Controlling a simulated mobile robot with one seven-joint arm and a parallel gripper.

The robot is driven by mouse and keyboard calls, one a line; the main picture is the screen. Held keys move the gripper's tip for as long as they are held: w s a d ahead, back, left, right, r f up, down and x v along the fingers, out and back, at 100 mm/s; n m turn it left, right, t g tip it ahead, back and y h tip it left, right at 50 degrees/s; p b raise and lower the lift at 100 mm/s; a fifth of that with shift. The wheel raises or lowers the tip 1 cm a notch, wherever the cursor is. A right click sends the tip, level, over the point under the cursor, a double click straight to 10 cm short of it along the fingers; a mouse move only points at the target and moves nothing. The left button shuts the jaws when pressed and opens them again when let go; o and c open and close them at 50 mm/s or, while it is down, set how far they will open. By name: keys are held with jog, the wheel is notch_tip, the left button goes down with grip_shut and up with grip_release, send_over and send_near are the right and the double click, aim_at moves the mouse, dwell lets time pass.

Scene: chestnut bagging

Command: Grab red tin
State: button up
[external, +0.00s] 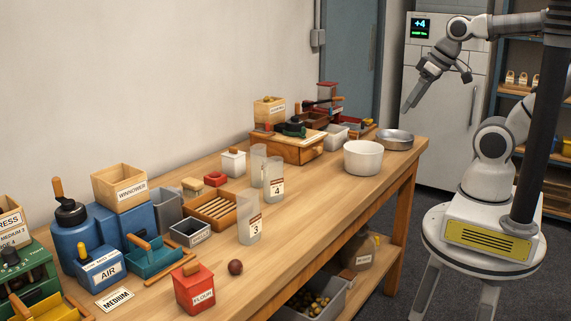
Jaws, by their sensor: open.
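The label's lettering is hard to read. My gripper (408,106) is open and empty. It hangs in the air at the upper right, beyond the table's far right end and in front of the white fridge. It is far from the red tin and touches nothing.
A dark brown ball (235,267) lies right of the tin. Clear cups (249,219) stand behind it. A blue machine (88,232), a teal tray (154,259) and a grey bin (190,232) crowd the left. A white bowl (362,158) stands at the right. Bare table (320,207) lies between.

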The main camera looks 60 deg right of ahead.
jog(key=shift+o, duration=0.8)
jog(key=w+a+f+m+g+y+b, duration=0.1)
jog(key=w+a+f+m+y+b, duration=0.2)
jog(key=a, duration=0.6)
jog(key=w+a+f+m+g+y+b, duration=0.1)
jog(key=w+a+f+m+y+b, duration=0.2)
jog(key=a, duration=0.7)
jog(key=w+a+f+m+g+y+b, duration=0.1)
jog(key=w+a+f+m+y+b, duration=0.2)
jog(key=a, duration=0.6)
jog(key=m+y+b, duration=0.4)
jog(key=m+b, duration=0.1)
jog(key=m, duration=0.6)
send_near(182, 297)
jog(key=shift+w+a+f+b, duration=0.15)
jog(key=shift+w+a+b, duration=0.15)
jog(key=shift+a+b, duration=0.45)
jog(key=x, duration=0.2)
jog(key=f+x, duration=0.1)
jog(key=x, duration=0.1)
jog(key=shift+w+a+f, duration=0.15)
jog(key=shift+a+f, duration=0.05)
jog(key=shift+a, duration=0.3)
jog(key=c, duration=1.5)
